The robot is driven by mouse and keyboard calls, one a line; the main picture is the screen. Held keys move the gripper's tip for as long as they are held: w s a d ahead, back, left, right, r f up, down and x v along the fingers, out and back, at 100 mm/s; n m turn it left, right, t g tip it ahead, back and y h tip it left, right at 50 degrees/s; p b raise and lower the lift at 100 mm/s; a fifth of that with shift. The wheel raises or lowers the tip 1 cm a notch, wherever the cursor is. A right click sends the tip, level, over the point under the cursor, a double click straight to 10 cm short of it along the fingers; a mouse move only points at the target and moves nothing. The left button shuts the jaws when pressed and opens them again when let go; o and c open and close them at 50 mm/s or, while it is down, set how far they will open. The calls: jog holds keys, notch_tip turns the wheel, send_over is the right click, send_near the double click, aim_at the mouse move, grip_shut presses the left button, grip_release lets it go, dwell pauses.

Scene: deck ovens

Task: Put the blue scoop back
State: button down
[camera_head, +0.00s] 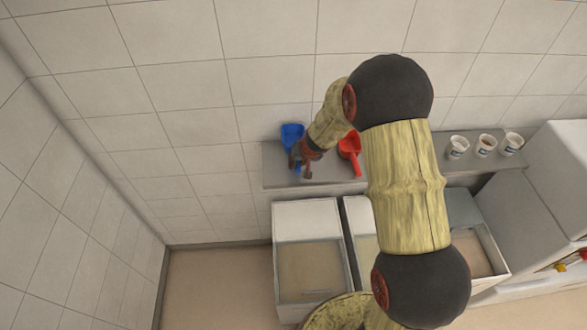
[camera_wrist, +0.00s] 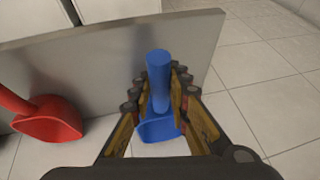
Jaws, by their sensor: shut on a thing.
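The blue scoop (camera_head: 292,132) is at the left end of the grey wall shelf (camera_head: 340,181) in the head view. In the wrist view the blue scoop (camera_wrist: 158,75) has its handle between the two fingers, with its bowl partly hidden low between them. My gripper (camera_head: 303,163) is over the left end of the shelf. In the wrist view my gripper (camera_wrist: 157,88) is shut on the scoop's handle. Whether the scoop touches the shelf or hangs just above it I cannot tell.
A red scoop (camera_head: 350,150) is right of the blue one; it also shows in the wrist view (camera_wrist: 50,122). Several white cups (camera_head: 486,145) stand at the shelf's right. Bins with clear lids (camera_head: 310,265) stand below. The tiled wall is close behind.

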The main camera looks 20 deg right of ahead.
jog(key=shift+w+a+f, duration=0.2)
jog(key=shift+a+f, duration=0.2)
jog(key=shift+f, duration=0.05)
jog(key=shift+a+f+b, duration=0.15)
jog(key=shift+f+b, duration=0.15)
jog(key=shift+f, duration=1.4)
jog(key=shift+w+f, duration=0.1)
jog(key=shift+f, duration=0.1)
jog(key=c, duration=1.7)
grip_release()
jog(key=shift+r, duration=0.1)
